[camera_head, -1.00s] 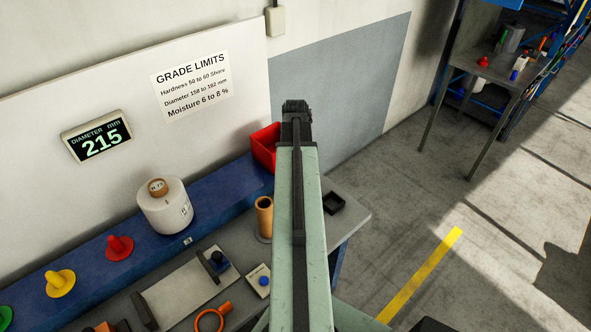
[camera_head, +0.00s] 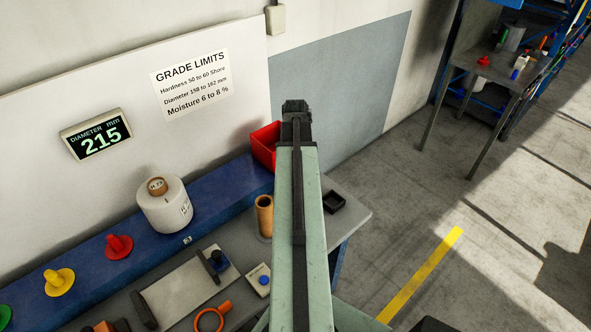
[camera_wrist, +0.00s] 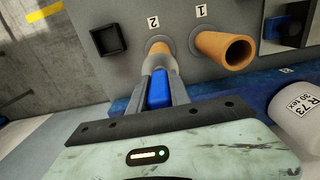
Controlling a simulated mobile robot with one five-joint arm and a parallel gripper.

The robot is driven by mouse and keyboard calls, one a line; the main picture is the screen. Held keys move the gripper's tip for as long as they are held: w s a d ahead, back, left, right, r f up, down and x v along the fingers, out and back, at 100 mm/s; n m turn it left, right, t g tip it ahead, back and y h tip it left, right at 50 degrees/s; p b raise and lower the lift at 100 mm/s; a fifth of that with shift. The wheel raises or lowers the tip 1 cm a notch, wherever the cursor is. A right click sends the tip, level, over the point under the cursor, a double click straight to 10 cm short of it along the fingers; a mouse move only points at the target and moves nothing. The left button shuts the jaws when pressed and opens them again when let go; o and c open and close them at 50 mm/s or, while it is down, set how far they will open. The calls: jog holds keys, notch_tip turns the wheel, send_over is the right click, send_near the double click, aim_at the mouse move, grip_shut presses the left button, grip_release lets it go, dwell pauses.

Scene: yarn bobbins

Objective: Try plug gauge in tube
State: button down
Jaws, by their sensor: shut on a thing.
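My gripper (camera_wrist: 160,92) is shut on the blue handle of the plug gauge (camera_wrist: 159,88) in the wrist view. The gauge's grey end points at the orange-brown tube marked 2 (camera_wrist: 158,47) and covers part of it. I cannot tell whether its tip is inside the mouth or just above it. The tube marked 1 (camera_wrist: 225,50) stands beside it to the right, open and empty at the top. In the head view a brown tube (camera_head: 264,215) stands left of my arm, which hides the gripper, the gauge and the other tube.
A small black tray (camera_wrist: 107,39) lies left of tube 2. A white bobbin (camera_head: 165,205) stands on the blue strip at the bench's back, with coloured cones to its left. A red bin (camera_head: 264,147) stands behind my arm. An orange ring (camera_head: 211,319) lies at the front.

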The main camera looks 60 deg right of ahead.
jog(key=shift+r, duration=0.1)
jog(key=shift+r+p, duration=3.75)
jog(key=shift+p, duration=0.05)
jog(key=shift+f, duration=0.1)
